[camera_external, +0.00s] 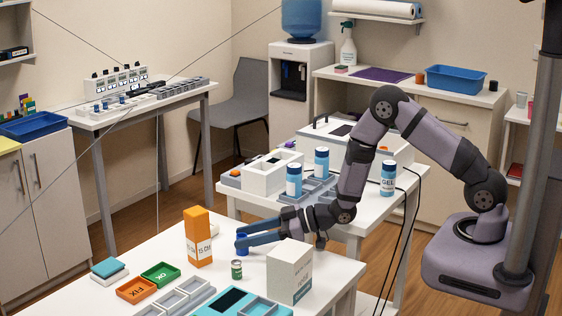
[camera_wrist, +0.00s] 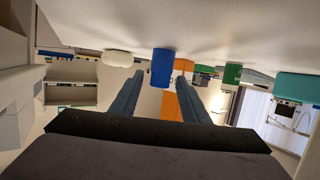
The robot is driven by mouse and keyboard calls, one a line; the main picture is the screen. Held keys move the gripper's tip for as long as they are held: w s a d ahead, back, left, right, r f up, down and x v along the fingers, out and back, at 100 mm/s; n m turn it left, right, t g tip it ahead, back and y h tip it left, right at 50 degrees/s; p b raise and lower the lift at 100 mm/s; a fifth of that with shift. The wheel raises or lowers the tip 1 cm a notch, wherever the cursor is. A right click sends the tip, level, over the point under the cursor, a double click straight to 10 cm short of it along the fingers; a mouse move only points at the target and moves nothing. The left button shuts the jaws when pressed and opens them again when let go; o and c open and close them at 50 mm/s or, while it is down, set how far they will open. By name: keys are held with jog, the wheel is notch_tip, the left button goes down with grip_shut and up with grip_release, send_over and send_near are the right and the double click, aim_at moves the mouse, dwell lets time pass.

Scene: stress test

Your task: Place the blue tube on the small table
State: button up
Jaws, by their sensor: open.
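The blue tube (camera_external: 243,246) stands on the white front table, beside the tall orange box. My gripper (camera_external: 240,238) reaches in low from the right, with its blue fingers at the tube. In the wrist view, which looks upside down, the blue tube (camera_wrist: 162,68) shows between the tips of my open gripper (camera_wrist: 159,76), with a gap visible on each side. Several white-topped tables are in view; I cannot tell which one is the small table. One middle table (camera_external: 350,218) stands behind my forearm, and another (camera_external: 185,95) is at the back left.
The orange box (camera_external: 198,240), a small green can (camera_external: 237,269) and a white carton (camera_external: 290,273) stand close around my gripper. An orange tray (camera_external: 137,290), a green tray (camera_external: 160,274) and grey trays lie at the front left. The middle table carries blue-capped bottles and equipment.

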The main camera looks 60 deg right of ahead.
jog(key=v, duration=0.3)
jog(key=shift+f+b, duration=0.1)
jog(key=shift+b, duration=0.2)
notch_tip(320, 180, up, 7)
jog(key=shift+s, duration=0.15)
jog(key=shift+o, duration=0.4)
jog(key=shift+d, duration=0.1)
